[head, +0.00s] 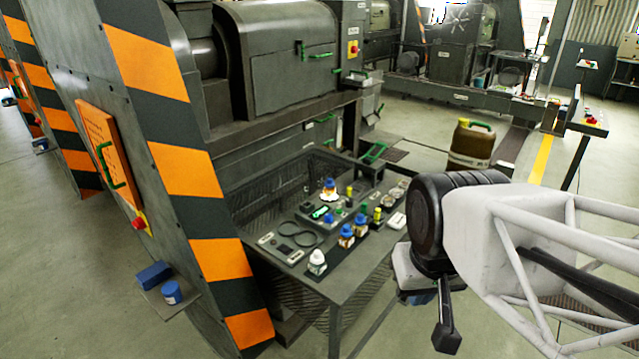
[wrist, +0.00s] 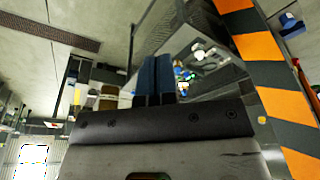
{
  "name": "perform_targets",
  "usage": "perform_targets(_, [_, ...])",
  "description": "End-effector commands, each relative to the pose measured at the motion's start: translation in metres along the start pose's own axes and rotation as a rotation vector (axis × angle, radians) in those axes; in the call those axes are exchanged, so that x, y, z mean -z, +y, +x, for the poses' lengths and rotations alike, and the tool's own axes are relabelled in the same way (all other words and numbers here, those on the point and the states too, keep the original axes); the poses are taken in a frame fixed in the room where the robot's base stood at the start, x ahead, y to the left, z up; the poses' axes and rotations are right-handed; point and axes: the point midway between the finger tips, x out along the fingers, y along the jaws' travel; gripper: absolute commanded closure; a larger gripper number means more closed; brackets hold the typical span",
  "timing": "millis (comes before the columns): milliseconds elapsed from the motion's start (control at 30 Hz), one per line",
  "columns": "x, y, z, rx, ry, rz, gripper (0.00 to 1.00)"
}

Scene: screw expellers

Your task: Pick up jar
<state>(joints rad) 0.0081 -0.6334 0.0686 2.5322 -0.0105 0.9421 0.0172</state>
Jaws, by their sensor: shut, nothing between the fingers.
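Several small jars stand on the dark metal table (head: 345,290) in the head view. One is a white jar (head: 317,262) at the near edge. Blue-lidded jars stand near the middle right (head: 346,235) and at the back, where one has an orange-and-white body (head: 329,187). I cannot tell which one the task's jar is. My gripper (wrist: 154,62) shows in the wrist view with its two dark fingers together, empty. The table items appear small and blurred beyond it (wrist: 190,72), to the right of the fingers. In the head view my arm's end is right of the table, apart from the jars.
A slanted orange-and-black striped beam (head: 190,170) stands left of the table. A blue tub (head: 171,291) and a blue block (head: 154,274) sit on a small plate beside it. A large brown canister (head: 470,145) stands behind my arm. The big machine (head: 280,60) rises behind the table.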

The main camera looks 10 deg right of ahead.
Motion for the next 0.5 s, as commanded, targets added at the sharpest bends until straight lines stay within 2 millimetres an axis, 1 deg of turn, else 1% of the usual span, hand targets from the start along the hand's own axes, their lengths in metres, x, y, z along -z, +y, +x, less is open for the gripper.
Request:
perform_targets(333, [0.0000,0.0000,0.0000,0.000,0.000,0.000,1.00])
perform_targets(367, [0.0000,0.0000,0.0000,0.000,0.000,0.000,0.98])
perform_targets(500, [0.0000,0.0000,0.0000,0.000,0.000,0.000,0.77])
